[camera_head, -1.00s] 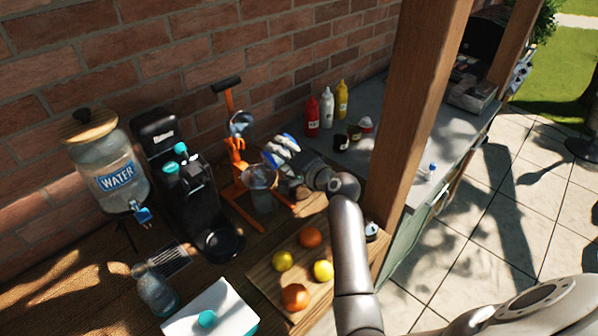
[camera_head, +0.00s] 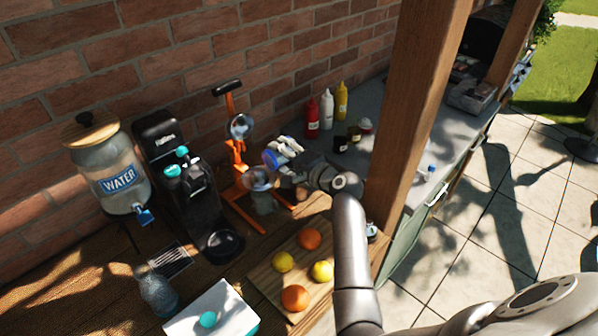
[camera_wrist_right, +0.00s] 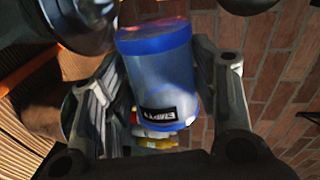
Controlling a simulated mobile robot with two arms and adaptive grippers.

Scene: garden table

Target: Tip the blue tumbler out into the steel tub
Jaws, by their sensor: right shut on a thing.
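My right gripper (camera_head: 284,152) is shut on the blue tumbler (camera_head: 270,160), in front of the orange juicer and above the table. In the right wrist view the tumbler (camera_wrist_right: 160,75) is a translucent blue cylinder with a darker blue band at one end and a dark label near the other. It lies between the two fingers of the right gripper (camera_wrist_right: 160,100). In the head view it looks tilted, but its contents cannot be made out. I cannot pick out a steel tub with certainty. My left gripper is not in view.
A black coffee machine (camera_head: 180,175) and a water dispenser (camera_head: 118,170) stand left. Fruit lies on a cutting board (camera_head: 262,277). Bottles (camera_head: 326,108) and a wooden post (camera_head: 415,105) are right.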

